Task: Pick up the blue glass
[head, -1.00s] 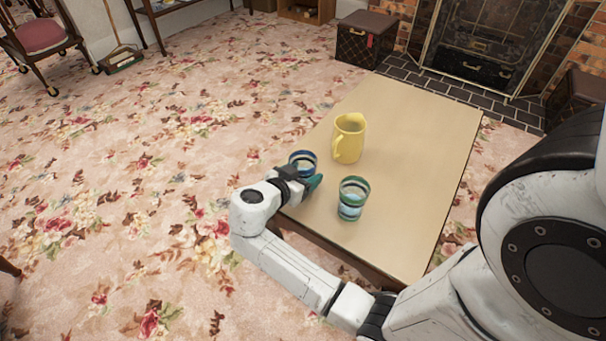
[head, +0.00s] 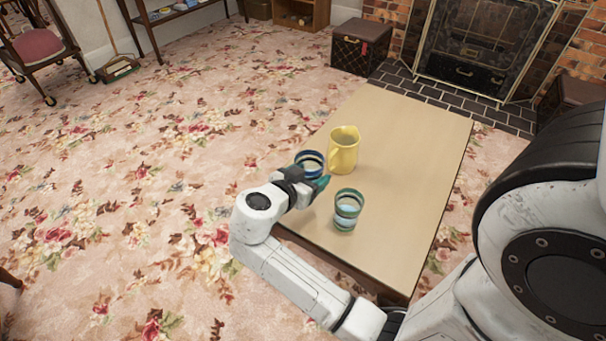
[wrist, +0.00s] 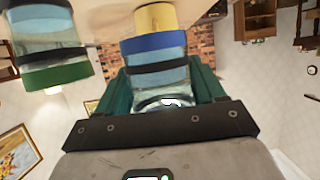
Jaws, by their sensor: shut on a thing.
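The blue glass (head: 310,158), clear with dark blue bands at its rim, is at the left edge of the table in the head view. My gripper (head: 313,178) is shut on it and hides its lower part. In the wrist view, the blue glass (wrist: 156,68) stands between the two green fingers, one on each side. The glass looks upright. I cannot tell for sure how far its base is from the table top.
A green-banded glass (head: 347,209) stands on the table (head: 405,150), right of my gripper. A yellow pitcher (head: 343,151) stands close behind the blue glass, to its right. The table's far and right parts are clear. A dark trunk (head: 361,47) stands beyond the table.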

